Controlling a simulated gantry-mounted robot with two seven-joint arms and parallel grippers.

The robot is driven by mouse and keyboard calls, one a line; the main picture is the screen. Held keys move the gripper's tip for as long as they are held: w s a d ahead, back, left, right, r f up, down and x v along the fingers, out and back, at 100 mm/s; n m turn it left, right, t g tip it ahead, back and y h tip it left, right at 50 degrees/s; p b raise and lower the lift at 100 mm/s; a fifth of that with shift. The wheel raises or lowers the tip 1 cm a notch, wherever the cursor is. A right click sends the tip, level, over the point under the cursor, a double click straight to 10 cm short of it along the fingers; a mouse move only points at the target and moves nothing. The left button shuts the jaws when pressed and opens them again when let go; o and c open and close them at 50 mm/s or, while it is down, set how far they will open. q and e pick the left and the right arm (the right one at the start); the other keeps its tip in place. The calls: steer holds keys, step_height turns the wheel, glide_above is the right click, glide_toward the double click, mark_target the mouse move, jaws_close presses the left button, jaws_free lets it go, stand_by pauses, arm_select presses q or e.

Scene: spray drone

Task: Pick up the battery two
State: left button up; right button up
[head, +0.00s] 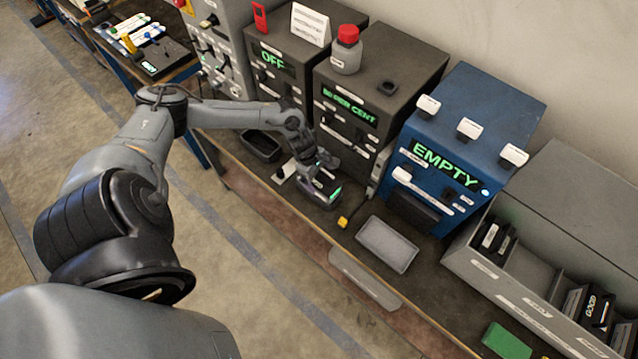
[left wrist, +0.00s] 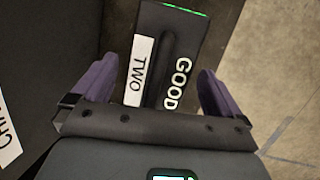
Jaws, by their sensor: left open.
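Battery two is a dark block with a white "TWO" label, "GOOD" lettering and a green light strip along one end. In the left wrist view battery two (left wrist: 186,45) lies between the two purple fingers of my left gripper (left wrist: 158,92). The fingers are open, with a visible gap on each side of the battery. In the head view my left gripper (head: 320,168) is right over battery two (head: 329,195) on the bench, partly hiding it. My right gripper is not in view.
A dark charger box showing green text (head: 350,118) stands behind the gripper. A blue box reading "EMPTY" (head: 445,150) is to the right. A grey tray (head: 387,244) and a small yellow item (head: 343,222) lie nearby. A grey divided bin (head: 510,285) stands farther right.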

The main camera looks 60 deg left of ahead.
arm_select(q)
steer(key=c, duration=1.8)
steer(key=shift+w+r, duration=0.1)
steer(key=shift+r, duration=0.05)
jaws_close()
